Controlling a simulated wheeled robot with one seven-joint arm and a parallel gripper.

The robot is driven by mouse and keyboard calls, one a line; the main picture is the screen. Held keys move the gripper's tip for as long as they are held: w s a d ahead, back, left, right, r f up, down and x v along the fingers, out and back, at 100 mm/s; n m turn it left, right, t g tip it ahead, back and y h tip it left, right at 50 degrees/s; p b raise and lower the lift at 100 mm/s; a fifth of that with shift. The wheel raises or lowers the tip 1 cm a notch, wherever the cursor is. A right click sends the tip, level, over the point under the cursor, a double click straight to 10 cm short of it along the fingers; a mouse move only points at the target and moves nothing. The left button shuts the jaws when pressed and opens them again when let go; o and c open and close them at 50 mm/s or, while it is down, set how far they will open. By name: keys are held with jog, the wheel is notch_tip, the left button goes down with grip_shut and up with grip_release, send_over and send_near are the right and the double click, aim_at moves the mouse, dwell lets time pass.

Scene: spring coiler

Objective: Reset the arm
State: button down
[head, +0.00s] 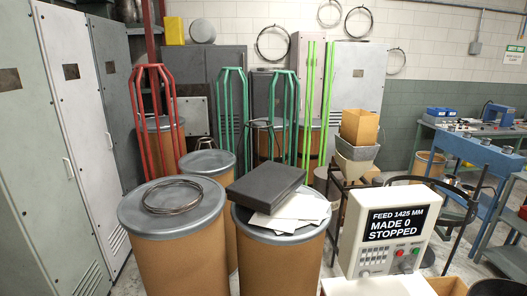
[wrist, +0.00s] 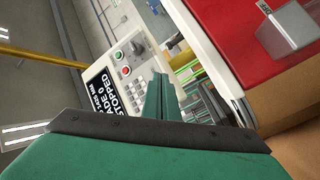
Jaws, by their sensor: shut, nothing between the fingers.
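My gripper (wrist: 160,92) shows in the wrist view, its green fingers together with nothing between them. The control box (wrist: 145,48) appears tilted beyond the fingertips, with a dark screen, a knob and red and green buttons. I cannot tell how far the fingers are from it. In the head view the off-white control box (head: 390,228) stands at the lower right. Its screen reads FEED 1425 MM, MADE 0, STOPPED. I do not make out my gripper in the head view.
Brown drums (head: 180,245) with grey lids stand in front, one bearing a wire coil (head: 172,196), another a black case (head: 266,184) and papers. Grey cabinets (head: 82,110) line the left. A blue bench (head: 450,150) stands right. A red surface (wrist: 240,40) is close in the wrist view.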

jog(key=s+a+f+y, duration=0.5)
jog(key=s+a+f, duration=0.6)
jog(key=s+a, duration=0.4)
jog(key=s+a+m+y, duration=0.3)
jog(key=s+a, duration=1)
jog(key=s, duration=0.5)
jog(key=shift+a+f+g+y, duration=0.2)
jog(key=shift+g+y, duration=0.1)
jog(key=shift+y, duration=0.3)
jog(key=shift+s+d, duration=0.1)
